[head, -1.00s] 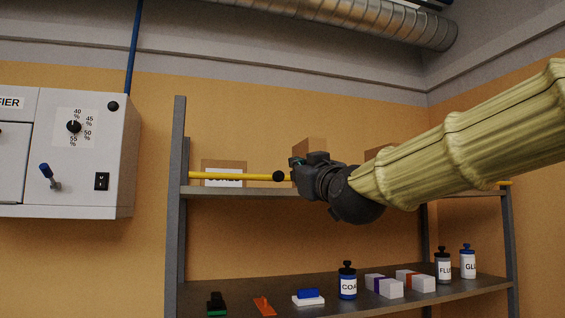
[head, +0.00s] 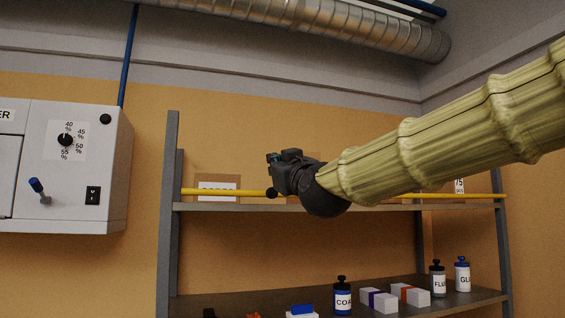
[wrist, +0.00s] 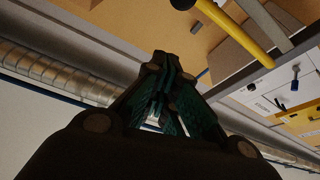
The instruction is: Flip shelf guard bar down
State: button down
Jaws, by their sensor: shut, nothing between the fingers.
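The yellow guard bar (head: 225,192) runs level along the front of the upper shelf (head: 235,207), in its raised place just above the board. A black knob (head: 271,193) sits on it. My gripper (head: 273,158) is above the knob, shut and empty, and looks apart from the bar. My wrist and arm hide part of the bar to the right. In the wrist view, my gripper's fingers (wrist: 162,65) are together, and the yellow bar (wrist: 235,32) with its black knob (wrist: 182,4) is at the top right, apart from the fingertips.
Cardboard boxes stand behind the bar, one with a white label (head: 218,187). The lower shelf (head: 240,303) holds bottles (head: 342,297) and small boxes (head: 378,301). A white machine (head: 75,170) hangs on the left wall. A metal duct (head: 330,28) runs overhead.

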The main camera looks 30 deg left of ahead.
jog(key=shift+w+a+f+p, duration=0.35)
jog(key=shift+w+a+p, duration=0.25)
jog(key=shift+w+p, duration=0.1)
jog(key=shift+w+a+f+p, duration=0.35)
jog(key=shift+w+a+p, duration=0.2)
jog(key=shift+a+p, duration=0.1)
jog(key=shift+w+a+f+p, duration=0.35)
jog(key=shift+w+a+p, duration=0.25)
jog(key=shift+w+p, duration=0.1)
jog(key=shift+d, duration=0.1)
notch_tip(320, 180, down, 7)
jog(key=b, duration=0.6)
jog(key=shift+r, duration=0.15)
jog(key=shift+s, duration=0.1)
jog(key=shift+r, duration=0.1)
